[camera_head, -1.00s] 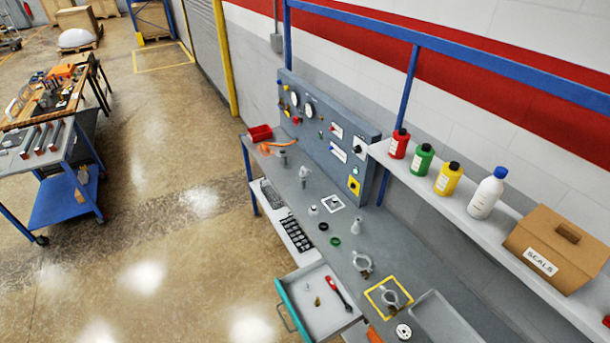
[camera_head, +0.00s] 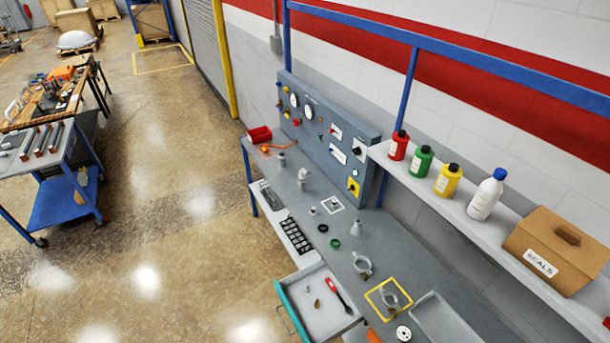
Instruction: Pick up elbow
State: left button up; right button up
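Several small grey metal fittings stand on the grey workbench (camera_head: 398,240). One bent-looking fitting (camera_head: 304,175) stands near the middle of its far half and may be the elbow; it is too small to be sure. A smaller grey fitting (camera_head: 282,159) stands farther back, and a cone-shaped one (camera_head: 355,228) stands nearer. A ring-shaped metal clamp (camera_head: 362,264) lies nearer still, and another clamp (camera_head: 389,298) lies inside a yellow square outline. Neither of my grippers is in view.
An open drawer (camera_head: 312,291) with a red-handled tool juts out at the bench front. A gauge panel (camera_head: 325,130) stands behind the bench. A shelf above holds bottles and a SEALS box (camera_head: 557,249). A red bin (camera_head: 259,134) sits at the far end. Open floor lies left.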

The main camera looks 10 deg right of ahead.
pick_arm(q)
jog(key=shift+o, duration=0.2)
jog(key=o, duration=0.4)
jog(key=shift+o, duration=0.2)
